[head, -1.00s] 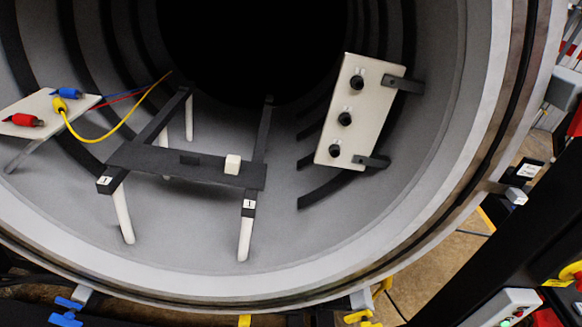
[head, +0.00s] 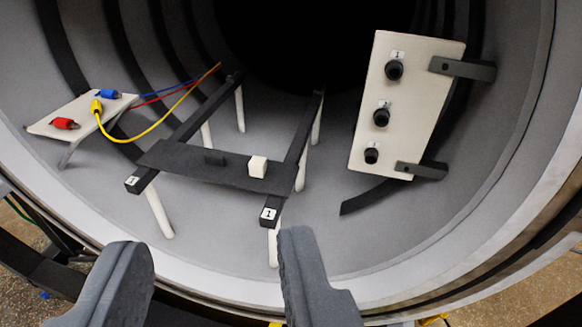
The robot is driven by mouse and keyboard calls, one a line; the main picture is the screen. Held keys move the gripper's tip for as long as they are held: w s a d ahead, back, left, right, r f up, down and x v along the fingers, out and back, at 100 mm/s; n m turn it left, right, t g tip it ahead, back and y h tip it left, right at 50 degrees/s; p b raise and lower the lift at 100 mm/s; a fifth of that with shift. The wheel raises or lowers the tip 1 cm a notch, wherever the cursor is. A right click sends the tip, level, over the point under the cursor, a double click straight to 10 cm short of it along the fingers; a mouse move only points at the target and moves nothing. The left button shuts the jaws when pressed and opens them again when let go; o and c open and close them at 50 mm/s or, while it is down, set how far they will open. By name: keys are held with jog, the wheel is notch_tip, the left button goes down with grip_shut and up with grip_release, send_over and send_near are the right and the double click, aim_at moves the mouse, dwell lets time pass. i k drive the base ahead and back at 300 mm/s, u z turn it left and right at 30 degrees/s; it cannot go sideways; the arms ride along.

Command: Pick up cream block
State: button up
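The cream block (head: 258,166) is a small cube standing on the black crossbar plate (head: 225,168) of a black rack inside the furnace. It sits near the plate's right end. My gripper (head: 210,250) shows at the bottom of the head view with two grey fingers spread wide apart. It is open and empty, nearer the camera than the rack and apart from the block.
A cream panel with three black knobs (head: 407,105) stands on the right wall. A cream plate with red, blue and yellow plugs and cables (head: 80,115) is at the left. White legs hold up the rack. The furnace rim (head: 480,290) curves along the bottom and right.

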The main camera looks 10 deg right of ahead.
aim_at(257, 166)
jog(key=z, duration=0.1)
jog(key=i, duration=1)
jog(key=u, duration=0.05)
